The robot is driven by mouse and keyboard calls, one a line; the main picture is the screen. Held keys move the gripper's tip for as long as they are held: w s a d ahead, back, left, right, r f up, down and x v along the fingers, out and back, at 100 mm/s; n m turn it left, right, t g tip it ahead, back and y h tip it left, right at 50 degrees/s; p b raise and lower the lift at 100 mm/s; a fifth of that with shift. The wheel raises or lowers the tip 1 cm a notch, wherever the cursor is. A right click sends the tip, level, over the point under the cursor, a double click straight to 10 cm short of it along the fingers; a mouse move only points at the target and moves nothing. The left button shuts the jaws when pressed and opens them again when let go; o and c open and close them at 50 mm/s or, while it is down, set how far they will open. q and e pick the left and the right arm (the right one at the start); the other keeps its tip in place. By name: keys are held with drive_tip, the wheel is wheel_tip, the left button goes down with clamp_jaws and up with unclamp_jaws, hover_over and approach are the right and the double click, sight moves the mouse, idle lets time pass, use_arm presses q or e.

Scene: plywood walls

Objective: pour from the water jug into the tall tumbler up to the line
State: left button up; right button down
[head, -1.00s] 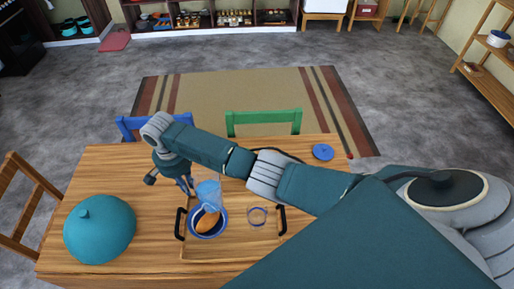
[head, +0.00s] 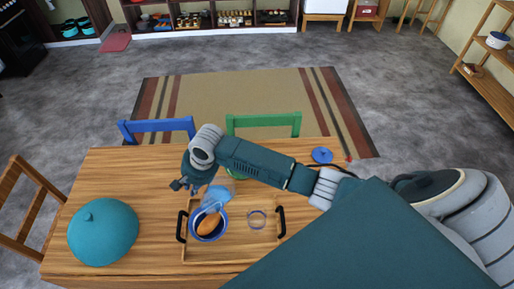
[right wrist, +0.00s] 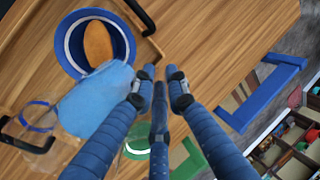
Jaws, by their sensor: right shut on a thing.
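The water jug (head: 217,194) is clear with blue water inside, above the back of the tray, partly over the blue-rimmed bowl in the head view. It also shows in the right wrist view (right wrist: 97,100), left of the fingers. My right gripper (head: 196,189) is shut on the jug from its left side; its fingers (right wrist: 161,74) show close together in the right wrist view. The tall tumbler (head: 257,219) is clear with a blue ring and stands on the tray, right of the bowl. No water is visible in it. My left gripper is out of view.
The wooden tray (head: 242,254) has black handles. A blue-rimmed bowl (head: 222,232) with a brown bread-like piece sits on it. A teal dome (head: 103,232) stands at the table's left, a blue disc (head: 322,155) at the back right. Blue and green chairs stand behind.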

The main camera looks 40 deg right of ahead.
sight(203, 195)
drive_tip(key=shift+s+d+r+t+y, duration=0.3)
drive_tip(key=shift+s+r+t+y, duration=0.2)
drive_tip(key=shift+s+r+t, duration=0.25)
drive_tip(key=shift+s+d+r+t+y, duration=0.15)
drive_tip(key=shift+d+r+t+y, duration=0.1)
drive_tip(key=shift+d+y, duration=0.1)
drive_tip(key=shift+d+r, duration=0.1)
drive_tip(key=shift+d, duration=0.05)
drive_tip(key=shift+s, duration=0.1)
drive_tip(key=shift+s+r, duration=0.1)
drive_tip(key=shift+t, duration=0.3)
drive_tip(key=shift+d+y, duration=0.2)
drive_tip(key=shift+y, duration=0.05)
drive_tip(key=shift+s+a+r, duration=0.2)
drive_tip(key=shift+s+a, duration=0.05)
drive_tip(key=shift+d+t, duration=0.15)
drive_tip(key=shift+t, duration=0.15)
